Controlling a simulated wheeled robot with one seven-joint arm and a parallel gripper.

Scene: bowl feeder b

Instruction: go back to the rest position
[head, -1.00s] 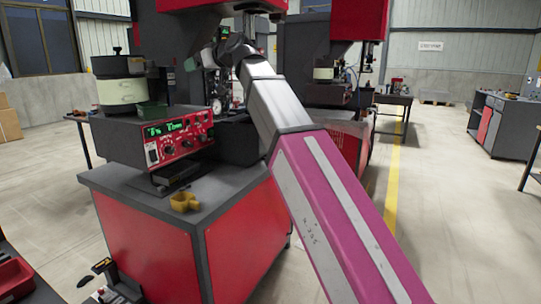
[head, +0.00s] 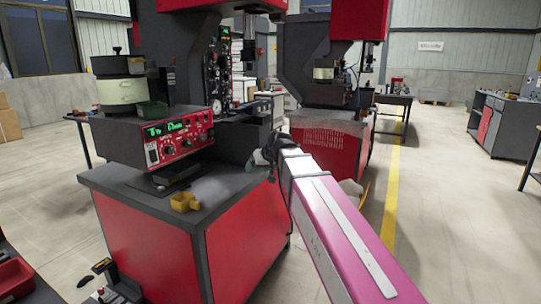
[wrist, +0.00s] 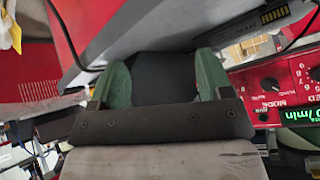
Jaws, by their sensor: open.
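My gripper (wrist: 161,80) is open, with its two green fingers wide apart and only a dark surface seen between them in the wrist view. In the head view the gripper (head: 260,157) is small, at the far end of my arm, beside the right edge of the red and grey machine cabinet. My pink and silver arm reaches in from the lower right. It is lower than the machine's upper red housing. The fingertips are partly hidden in the head view.
A second red machine (head: 330,148) stands behind my arm. The floor to the right (head: 455,220) is clear.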

